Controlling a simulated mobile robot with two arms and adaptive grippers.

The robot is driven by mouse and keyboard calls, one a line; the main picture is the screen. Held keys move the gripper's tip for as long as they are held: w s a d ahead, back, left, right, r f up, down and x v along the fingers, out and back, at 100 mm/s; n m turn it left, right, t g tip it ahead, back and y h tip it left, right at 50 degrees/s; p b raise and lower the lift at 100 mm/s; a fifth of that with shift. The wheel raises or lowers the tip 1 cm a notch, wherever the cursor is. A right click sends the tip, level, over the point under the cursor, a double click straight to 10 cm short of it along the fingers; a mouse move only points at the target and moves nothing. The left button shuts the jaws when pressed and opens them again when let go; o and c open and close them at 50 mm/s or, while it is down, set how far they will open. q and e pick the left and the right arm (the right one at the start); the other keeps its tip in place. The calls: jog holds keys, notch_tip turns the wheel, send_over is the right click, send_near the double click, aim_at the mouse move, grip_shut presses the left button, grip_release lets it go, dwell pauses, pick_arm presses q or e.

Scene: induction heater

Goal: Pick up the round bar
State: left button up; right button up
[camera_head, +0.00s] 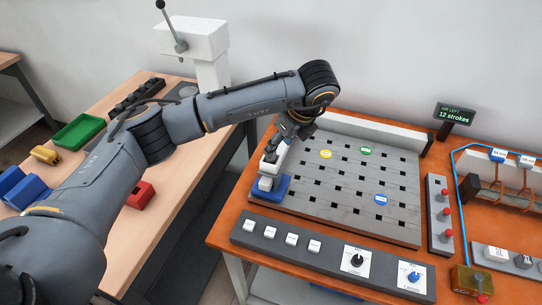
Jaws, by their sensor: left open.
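I cannot clearly pick out the round bar. My left gripper (272,154) hangs from my left arm at the left edge of the grey perforated plate on the orange table. It is open, though its fingers are small and partly hidden by the wrist. Just below it stands a white block (268,170) on a blue base (279,187). I cannot tell whether the fingers touch the block or whether anything lies between them. My right gripper is not in view.
A button panel (325,252) lines the front. On the left wooden bench are a green tray (78,131), a red block (141,195) and a white lever press (205,43).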

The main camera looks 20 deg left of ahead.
pick_arm(q)
jog(key=p+x, duration=0.1)
jog(key=x, duration=0.1)
jog(key=p+x, duration=0.1)
jog(key=x, duration=0.1)
jog(key=shift+w+a+f, duration=0.1)
jog(key=shift+w+a, duration=0.1)
jog(key=shift+a, duration=0.25)
jog(key=shift+f, duration=0.25)
jog(key=shift+r, duration=0.1)
grip_shut()
